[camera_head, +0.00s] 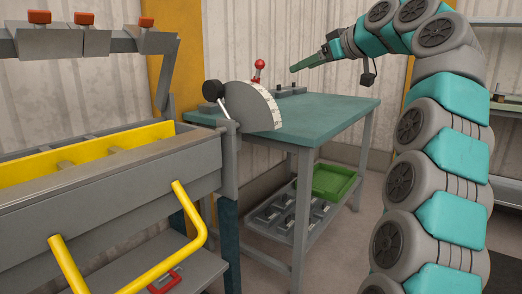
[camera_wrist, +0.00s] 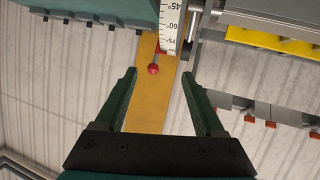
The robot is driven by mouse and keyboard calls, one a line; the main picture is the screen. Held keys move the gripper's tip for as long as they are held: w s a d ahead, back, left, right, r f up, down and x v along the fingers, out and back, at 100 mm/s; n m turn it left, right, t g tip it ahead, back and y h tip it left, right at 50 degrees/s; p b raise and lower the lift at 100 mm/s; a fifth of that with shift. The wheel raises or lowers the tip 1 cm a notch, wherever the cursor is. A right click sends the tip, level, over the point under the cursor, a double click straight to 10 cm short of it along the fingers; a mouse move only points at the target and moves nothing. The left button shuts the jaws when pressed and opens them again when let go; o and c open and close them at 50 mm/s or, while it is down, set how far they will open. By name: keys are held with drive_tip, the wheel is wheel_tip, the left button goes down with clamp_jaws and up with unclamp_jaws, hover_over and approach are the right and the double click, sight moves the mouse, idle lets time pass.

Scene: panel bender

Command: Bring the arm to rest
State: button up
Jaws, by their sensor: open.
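My arm (camera_head: 445,140) rises at the right of the head view and bends over at the top toward the left. My gripper (camera_head: 300,68) is at its end, above the back of the green-topped table and apart from it. In the wrist view the two dark green fingers of my gripper (camera_wrist: 158,92) are spread wide, with nothing between them that they touch.
The table (camera_head: 335,112) stands left of my arm, with a white angle scale (camera_head: 262,108) at its left edge. The panel bender (camera_head: 100,190) with a yellow handle (camera_head: 190,215) fills the left. A green tray (camera_head: 333,182) lies on the lower shelf. Shelving (camera_head: 505,110) stands behind my arm.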

drive_tip(key=s+a+f+m+g+h, duration=0.2)
drive_tip(key=s+a+f+g, duration=0.15)
drive_tip(key=s+f, duration=0.8)
drive_tip(key=s+a+f+m+g+h, duration=0.2)
drive_tip(key=s+a+f+m+g, duration=0.15)
drive_tip(key=s+f, duration=0.8)
drive_tip(key=s+d+f+m+g+h, duration=0.1)
drive_tip(key=s+d+f+g, duration=0.1)
drive_tip(key=s+f, duration=0.6)
drive_tip(key=s+d+f+m+g+h, duration=0.1)
drive_tip(key=s+d+f, duration=0.3)
drive_tip(key=s+f, duration=0.4)
drive_tip(key=s+d+f+m+g+h, duration=0.1)
drive_tip(key=s+d+f, duration=0.3)
drive_tip(key=s+f, duration=0.4)
drive_tip(key=s+g+h, duration=0.1)
drive_tip(key=s, duration=0.1)
drive_tip(key=shift+s+f+m+g, duration=0.3)
drive_tip(key=shift+s+f+m, duration=0.05)
drive_tip(key=shift+c, duration=0.2)
